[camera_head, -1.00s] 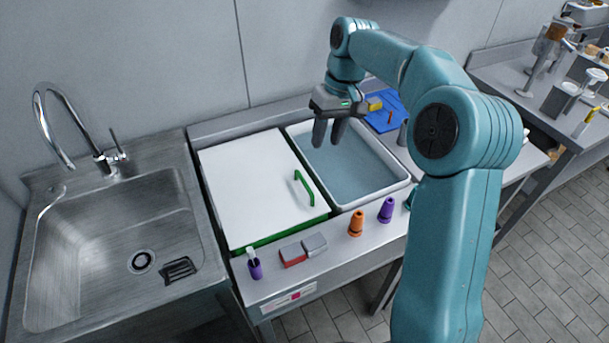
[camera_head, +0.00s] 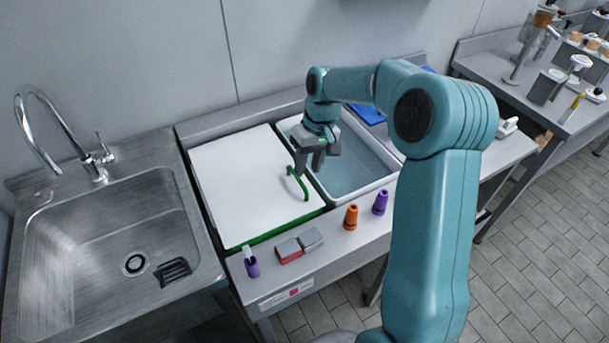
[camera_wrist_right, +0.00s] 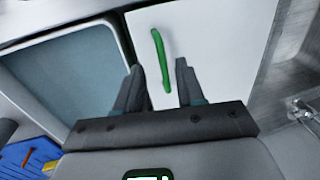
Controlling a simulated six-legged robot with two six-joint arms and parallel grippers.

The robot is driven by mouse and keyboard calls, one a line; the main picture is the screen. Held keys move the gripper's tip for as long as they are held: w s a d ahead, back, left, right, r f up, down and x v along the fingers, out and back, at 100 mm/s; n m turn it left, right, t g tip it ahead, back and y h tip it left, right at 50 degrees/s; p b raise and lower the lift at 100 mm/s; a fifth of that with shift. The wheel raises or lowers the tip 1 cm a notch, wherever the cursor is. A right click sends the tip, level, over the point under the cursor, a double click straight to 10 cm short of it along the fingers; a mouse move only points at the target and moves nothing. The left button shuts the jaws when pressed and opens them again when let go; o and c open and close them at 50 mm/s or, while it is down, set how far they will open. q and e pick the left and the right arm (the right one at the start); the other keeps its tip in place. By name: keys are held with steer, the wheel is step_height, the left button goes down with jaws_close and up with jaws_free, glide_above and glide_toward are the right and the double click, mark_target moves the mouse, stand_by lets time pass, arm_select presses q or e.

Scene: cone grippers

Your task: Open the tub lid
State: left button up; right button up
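The tub lid (camera_head: 240,185) is a flat white panel lying over the left tub, whose green rim (camera_head: 275,232) shows along the front. A green bar handle (camera_head: 298,184) stands up at the lid's right side. My right gripper (camera_head: 309,164) is open and empty, just above and behind the handle's far end. In the right wrist view, the two dark fingers (camera_wrist_right: 157,80) are spread apart, with the green handle (camera_wrist_right: 161,58) showing between and beyond them. The white lid (camera_wrist_right: 215,45) fills the middle right of that view. My left gripper is not in view.
An open tub (camera_head: 352,165) with a blue-grey inside stands right of the lid. Orange (camera_head: 351,217) and purple (camera_head: 380,202) cones, a red-and-grey block (camera_head: 288,251) and a purple cup (camera_head: 251,265) line the front edge. A steel sink (camera_head: 110,240) is at left.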

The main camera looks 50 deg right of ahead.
mark_target(303, 183)
steer(key=f, duration=0.4)
steer(key=shift+w+a+f, duration=0.2)
steer(key=shift+a+f, duration=0.05)
steer(key=shift+a, duration=0.15)
steer(key=shift+a, duration=0.1)
jaws_close()
steer(key=shift+r, duration=0.15)
